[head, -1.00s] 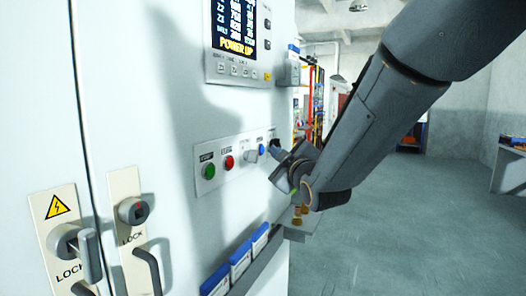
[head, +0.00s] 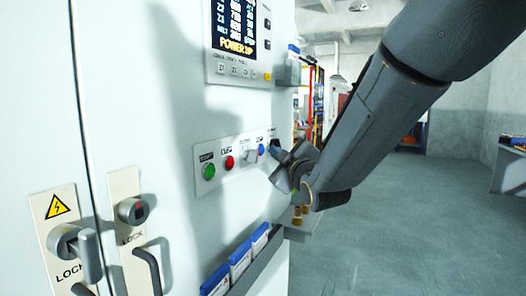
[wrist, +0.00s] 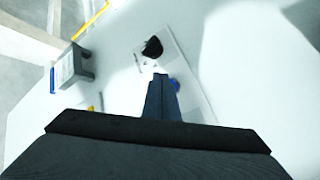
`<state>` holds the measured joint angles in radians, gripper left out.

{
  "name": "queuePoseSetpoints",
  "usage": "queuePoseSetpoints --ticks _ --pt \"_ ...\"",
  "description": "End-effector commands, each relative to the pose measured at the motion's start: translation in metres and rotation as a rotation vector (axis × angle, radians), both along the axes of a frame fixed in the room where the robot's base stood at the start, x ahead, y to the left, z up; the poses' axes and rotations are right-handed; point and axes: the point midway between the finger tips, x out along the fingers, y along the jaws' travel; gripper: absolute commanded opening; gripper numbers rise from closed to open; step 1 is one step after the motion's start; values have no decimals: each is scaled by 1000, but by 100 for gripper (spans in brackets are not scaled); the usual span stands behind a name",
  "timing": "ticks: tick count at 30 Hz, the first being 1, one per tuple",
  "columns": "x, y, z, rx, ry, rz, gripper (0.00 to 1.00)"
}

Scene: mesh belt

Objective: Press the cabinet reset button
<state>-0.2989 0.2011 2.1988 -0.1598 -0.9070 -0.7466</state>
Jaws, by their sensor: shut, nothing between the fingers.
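The cabinet's button strip (head: 238,160) carries a green button (head: 208,171), a red button (head: 229,162), a pale selector knob (head: 250,155), a blue button (head: 261,150) and a black knob (head: 274,142) at its far end. The labels are too small to read surely, so I cannot tell which is marked reset. My gripper (head: 272,151) is shut and empty, its tips close to the blue button. In the wrist view the shut fingertips (wrist: 160,77) lie beside the blue button (wrist: 174,85), below the black knob (wrist: 152,47). I cannot tell whether they touch the panel.
A display (head: 236,28) reading POWER UP sits above the strip. Lock handles (head: 85,250) stick out at lower left. A rack of blue-and-white boxes (head: 240,262) juts out below. A small grey box (head: 288,72) projects from the cabinet edge. The floor (head: 390,225) at right is clear.

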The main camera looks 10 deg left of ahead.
Motion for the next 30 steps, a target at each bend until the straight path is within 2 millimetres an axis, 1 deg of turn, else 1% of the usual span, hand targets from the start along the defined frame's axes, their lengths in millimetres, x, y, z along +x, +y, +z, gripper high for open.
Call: queuePoseSetpoints --ticks 8,17,30 --pt "0 1 0 0 0 0 0" --pt "3 8 0 0 0 0 0" --pt "3 9 0 0 0 0 0"
